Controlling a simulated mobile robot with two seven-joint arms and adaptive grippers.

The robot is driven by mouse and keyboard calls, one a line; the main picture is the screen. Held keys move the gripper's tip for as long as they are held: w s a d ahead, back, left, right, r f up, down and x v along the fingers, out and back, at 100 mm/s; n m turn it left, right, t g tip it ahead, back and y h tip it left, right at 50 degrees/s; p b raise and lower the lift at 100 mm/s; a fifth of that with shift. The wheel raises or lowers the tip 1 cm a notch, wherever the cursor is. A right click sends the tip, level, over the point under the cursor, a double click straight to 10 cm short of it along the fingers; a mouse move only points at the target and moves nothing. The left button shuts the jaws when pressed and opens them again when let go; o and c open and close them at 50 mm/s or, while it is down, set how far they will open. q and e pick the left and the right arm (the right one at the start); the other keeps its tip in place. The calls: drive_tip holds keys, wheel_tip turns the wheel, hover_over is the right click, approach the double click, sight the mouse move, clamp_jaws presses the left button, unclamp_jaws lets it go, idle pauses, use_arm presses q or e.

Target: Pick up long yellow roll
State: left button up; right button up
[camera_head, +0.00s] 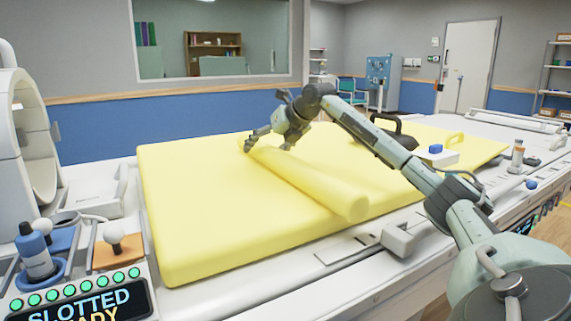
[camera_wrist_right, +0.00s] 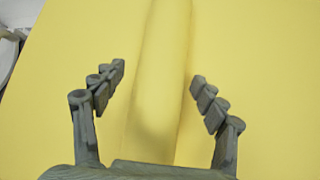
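The long yellow roll (camera_head: 320,187) lies on the yellow mat (camera_head: 200,225) in the head view, slanting from the back left to the front right. My right gripper (camera_head: 268,142) is over the roll's far left end. In the right wrist view, the roll (camera_wrist_right: 162,70) runs up the picture between the two spread fingers of my right gripper (camera_wrist_right: 158,88). The fingers are open, with a gap on each side of the roll. I cannot tell how high they are above the mat. My left gripper is in neither view.
A black handled object (camera_head: 393,130) and a white block with a blue top (camera_head: 436,155) sit toward the mat's right side. A bottle (camera_head: 517,157) stands farther right. At left are a white ring-shaped machine (camera_head: 30,150) and a blue bottle (camera_head: 33,252). The mat's front left is clear.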

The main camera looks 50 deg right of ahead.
drive_tip(key=shift+o, duration=0.3)
drive_tip(key=shift+a+f, duration=0.1)
drive_tip(key=shift+f, duration=0.1)
drive_tip(key=shift+a+f, duration=0.1)
drive_tip(key=c, duration=1.3)
drive_tip(key=shift+c, duration=0.2)
